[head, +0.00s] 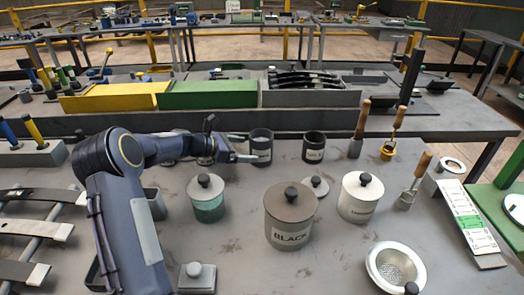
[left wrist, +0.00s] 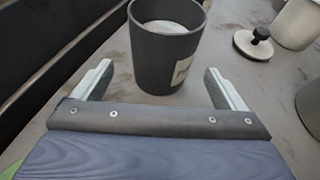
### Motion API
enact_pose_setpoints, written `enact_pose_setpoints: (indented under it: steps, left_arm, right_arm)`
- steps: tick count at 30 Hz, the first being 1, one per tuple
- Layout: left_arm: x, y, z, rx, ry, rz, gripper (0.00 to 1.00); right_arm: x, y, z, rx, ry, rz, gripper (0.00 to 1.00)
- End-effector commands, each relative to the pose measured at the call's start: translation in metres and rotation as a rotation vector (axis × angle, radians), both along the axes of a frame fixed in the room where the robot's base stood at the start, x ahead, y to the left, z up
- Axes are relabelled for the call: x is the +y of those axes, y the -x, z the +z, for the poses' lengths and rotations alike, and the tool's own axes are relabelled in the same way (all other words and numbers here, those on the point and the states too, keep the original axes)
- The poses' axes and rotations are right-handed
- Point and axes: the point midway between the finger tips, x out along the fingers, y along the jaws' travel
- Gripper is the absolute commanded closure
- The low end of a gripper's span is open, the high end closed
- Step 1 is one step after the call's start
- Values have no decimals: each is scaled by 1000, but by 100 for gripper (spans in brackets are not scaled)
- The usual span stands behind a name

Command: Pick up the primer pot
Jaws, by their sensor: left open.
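A dark grey open pot (head: 261,147) stands upright on the bench in the head view. In the left wrist view the same pot (left wrist: 166,50) holds pale contents and has a light label on its right side, apparently starting with P; the rest is cut by the viewing angle. I take it for the primer pot. My left gripper (head: 243,148) is low beside it, on its left in the head view. In the left wrist view the fingers (left wrist: 158,76) are open and empty, with the pot just ahead, centred between the tips. My right gripper is not in view.
A second dark pot (head: 313,147) stands just right of it. A raised ledge with yellow (head: 115,97) and green bins runs behind.

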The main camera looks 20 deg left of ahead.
Motion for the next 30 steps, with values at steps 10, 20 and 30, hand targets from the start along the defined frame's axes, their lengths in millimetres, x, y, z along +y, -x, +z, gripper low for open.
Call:
enact_pose_setpoints:
  steps: [10,20,30]
  left_arm:
    - [-30,-30,-13,0,0,-3,7]
    - [-29,-29,-13,-1,-1,-3,27]
    - [-29,-29,-13,0,-1,-3,71]
  right_arm:
    - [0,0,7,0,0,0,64]
    - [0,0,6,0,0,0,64]
    - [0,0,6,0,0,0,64]
